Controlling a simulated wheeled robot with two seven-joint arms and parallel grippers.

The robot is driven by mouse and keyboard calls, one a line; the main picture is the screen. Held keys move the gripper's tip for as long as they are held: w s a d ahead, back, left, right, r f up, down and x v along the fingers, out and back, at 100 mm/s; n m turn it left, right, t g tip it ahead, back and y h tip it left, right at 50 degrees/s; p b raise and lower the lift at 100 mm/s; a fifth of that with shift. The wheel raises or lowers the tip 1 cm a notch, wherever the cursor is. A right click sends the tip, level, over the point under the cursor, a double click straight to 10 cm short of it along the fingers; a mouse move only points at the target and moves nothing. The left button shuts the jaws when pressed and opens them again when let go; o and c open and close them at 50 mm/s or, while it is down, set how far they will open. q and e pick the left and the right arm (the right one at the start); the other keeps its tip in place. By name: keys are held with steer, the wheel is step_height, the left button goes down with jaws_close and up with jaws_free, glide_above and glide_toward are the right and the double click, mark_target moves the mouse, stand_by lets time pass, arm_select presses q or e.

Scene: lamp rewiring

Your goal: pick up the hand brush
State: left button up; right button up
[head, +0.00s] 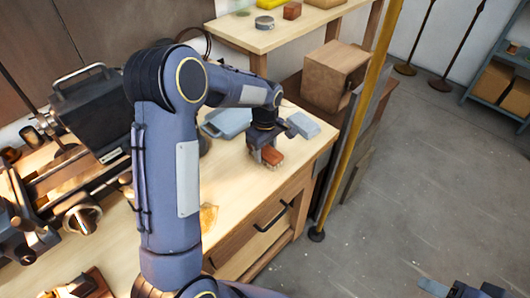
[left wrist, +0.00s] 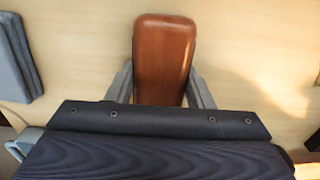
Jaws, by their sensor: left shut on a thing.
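The hand brush (head: 271,156) has a reddish-brown wooden back with pale bristles under it. It is at the right end of the workbench, and I cannot tell whether its bristles touch the top. My left gripper (head: 265,153) points down and is shut on the brush. In the left wrist view the brush's smooth wooden back (left wrist: 165,58) sits between the two grey fingers of the left gripper (left wrist: 161,88). The bristles are hidden there. Part of my right arm's end (head: 465,289) shows at the bottom right corner, and its jaws are not clear.
A grey-blue tray (head: 226,121) and a small grey-blue block (head: 303,124) stand close to the brush on the workbench (head: 245,180). A dark machine (head: 95,105) fills the left. A yellow pole (head: 364,115) rises beyond the bench's right edge. The floor at right is clear.

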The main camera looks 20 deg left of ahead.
arm_select(q)
steer(key=shift+r, duration=0.1)
steer(key=shift+w+r, duration=0.1)
steer(key=shift+r, duration=0.55)
steer(key=s+d+r+b, duration=0.1)
steer(key=s+r+b, duration=0.1)
steer(key=s+r, duration=0.9)
steer(key=s, duration=0.3)
steer(key=shift+d+r+b, duration=0.2)
steer(key=shift+r+b, duration=0.1)
steer(key=shift+s, duration=0.1)
steer(key=o, duration=0.5)
steer(key=c, duration=0.3)
steer(key=shift+c, duration=0.2)
